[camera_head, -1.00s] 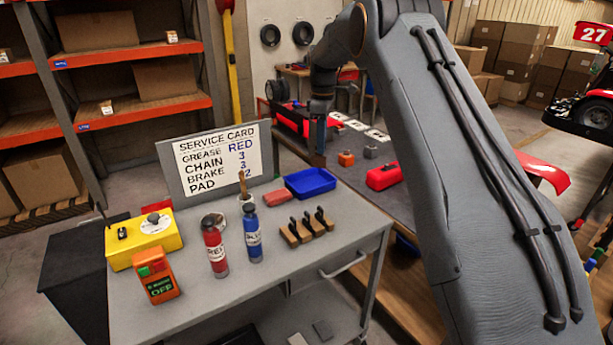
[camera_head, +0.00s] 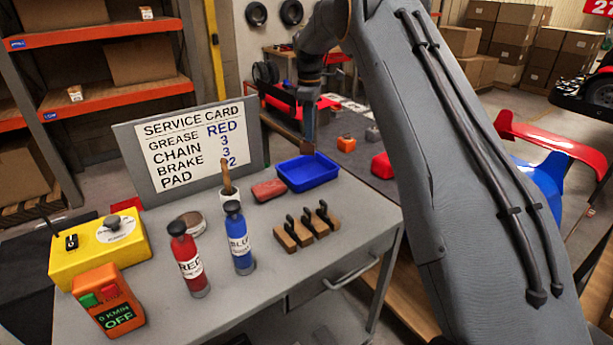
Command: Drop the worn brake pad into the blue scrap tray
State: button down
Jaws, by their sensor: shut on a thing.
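The blue scrap tray (camera_head: 327,179) stands on the grey cart top, near its far right corner. My gripper (camera_head: 308,146) is shut on a small brown piece, which I take to be the worn brake pad (camera_head: 308,149). In the picture the pad hangs over the tray's far edge, and it looks to be above the tray. Most of the pad is small and hard to make out, and I cannot tell its exact height.
A reddish block (camera_head: 269,190) lies just left of the tray.

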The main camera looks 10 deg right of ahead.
aim_at(309, 144)
jog(key=shift+f+b, duration=0.85)
jog(key=shift+f, duration=2)
jog(key=c, duration=1.8)
grip_release()
jog(key=shift+c, duration=0.2)
jog(key=shift+r+b, duration=1.05)
jog(key=shift+r, duration=2.85)
